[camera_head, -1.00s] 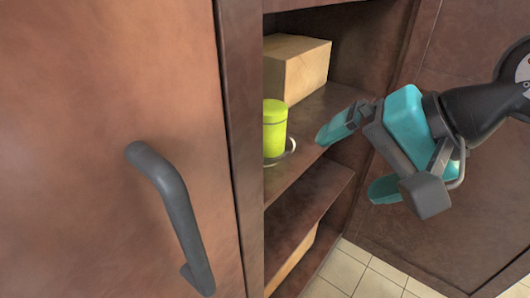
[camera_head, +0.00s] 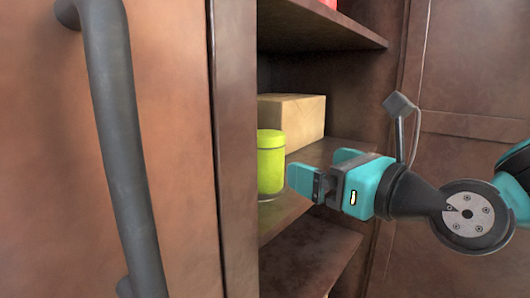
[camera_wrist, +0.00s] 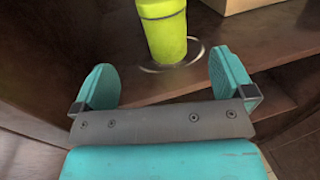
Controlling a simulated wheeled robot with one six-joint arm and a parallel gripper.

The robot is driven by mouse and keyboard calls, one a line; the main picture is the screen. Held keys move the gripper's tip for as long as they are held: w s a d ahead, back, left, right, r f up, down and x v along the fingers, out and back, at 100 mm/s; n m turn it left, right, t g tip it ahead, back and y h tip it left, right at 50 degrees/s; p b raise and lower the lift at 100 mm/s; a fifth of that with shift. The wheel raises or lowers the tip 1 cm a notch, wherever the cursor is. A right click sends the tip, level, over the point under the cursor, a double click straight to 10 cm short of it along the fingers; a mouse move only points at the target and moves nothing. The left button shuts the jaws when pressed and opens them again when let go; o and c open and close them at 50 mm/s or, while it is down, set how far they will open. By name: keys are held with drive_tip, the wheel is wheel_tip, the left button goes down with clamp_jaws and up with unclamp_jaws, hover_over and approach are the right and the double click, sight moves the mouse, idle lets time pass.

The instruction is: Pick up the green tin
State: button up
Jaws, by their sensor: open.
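The green tin (camera_head: 271,162) is a yellow-green lidded cylinder standing upright on a cupboard shelf, partly cut off by the door edge in the head view. In the wrist view the tin (camera_wrist: 165,32) stands ahead of the fingers, its top out of frame. My gripper (camera_head: 322,170) is open and empty, just right of the tin in the head view. In the wrist view the fingers of my gripper (camera_wrist: 164,84) are spread wide, with the tin beyond the gap between them and apart from both.
A cardboard box (camera_head: 296,118) sits on the same shelf behind the tin. A thin pale ring (camera_wrist: 196,50) lies around the tin's base. A brown door with a dark handle (camera_head: 118,130) fills the left. Shelves lie above and below (camera_head: 310,262).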

sight(278, 147)
drive_tip(key=p+x, duration=0.9)
drive_tip(key=p, duration=0.1)
drive_tip(key=shift+p, duration=0.3)
drive_tip(key=p+x, duration=0.4)
drive_tip(key=shift+w+r, duration=0.25)
drive_tip(key=shift+r, duration=0.05)
drive_tip(key=shift+w+a+f+p, duration=0.25)
drive_tip(key=shift+w+a+p, duration=0.05)
drive_tip(key=shift+w+p, duration=0.1)
drive_tip(key=c, duration=0.9)
drive_tip(key=shift+c, duration=1)
drive_tip(key=shift+r, duration=0.15)
